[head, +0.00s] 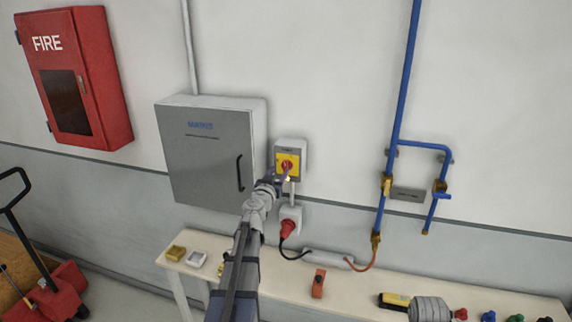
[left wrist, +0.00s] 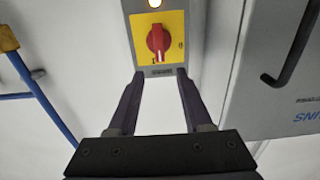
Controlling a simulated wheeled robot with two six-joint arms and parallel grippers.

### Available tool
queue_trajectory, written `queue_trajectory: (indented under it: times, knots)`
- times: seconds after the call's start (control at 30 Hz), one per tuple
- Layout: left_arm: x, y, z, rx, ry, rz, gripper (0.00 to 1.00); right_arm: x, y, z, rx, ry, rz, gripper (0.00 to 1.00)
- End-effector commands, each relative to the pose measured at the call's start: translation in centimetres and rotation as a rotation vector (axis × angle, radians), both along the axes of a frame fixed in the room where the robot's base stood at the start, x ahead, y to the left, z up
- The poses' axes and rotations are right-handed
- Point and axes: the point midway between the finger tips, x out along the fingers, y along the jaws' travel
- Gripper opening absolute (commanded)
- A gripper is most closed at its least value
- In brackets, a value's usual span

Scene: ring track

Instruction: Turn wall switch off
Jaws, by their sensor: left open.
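The wall switch is a grey box (head: 291,145) with a yellow plate and a red rotary knob (head: 287,164). In the left wrist view, which shows the scene upside down, the red knob (left wrist: 157,40) and the yellow plate (left wrist: 174,24) stand just beyond my fingertips. The knob's bar looks roughly upright there. My left gripper (head: 281,175) is in front of the switch's lower part in the head view. Its two fingers (left wrist: 160,74) are apart with nothing between them. I cannot tell whether they touch the box. My right gripper is not in view.
A grey cabinet (head: 205,155) with a black handle is left of the switch. A red plug (head: 287,228) sits in a socket below. Blue pipes (head: 400,100) run to the right. A bench (head: 350,285) holding small items stands underneath. A red fire box (head: 75,80) hangs far left.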

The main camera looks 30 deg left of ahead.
Motion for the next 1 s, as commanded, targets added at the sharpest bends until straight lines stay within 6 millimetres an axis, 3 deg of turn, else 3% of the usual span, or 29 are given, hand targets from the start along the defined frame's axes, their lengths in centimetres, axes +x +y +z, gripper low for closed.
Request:
queue_trajectory:
  times: [0.33,0.7,1.0]
  knots:
    - [5.4,1.3,0.0,0.000,0.000,0.000,0.50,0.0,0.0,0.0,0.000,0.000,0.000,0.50]
    - [6.1,1.4,0.0,0.000,0.000,-0.001,0.50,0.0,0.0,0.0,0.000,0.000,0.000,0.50]
    - [6.1,1.4,0.0,0.000,0.000,-0.001,0.16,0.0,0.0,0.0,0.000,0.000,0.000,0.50]
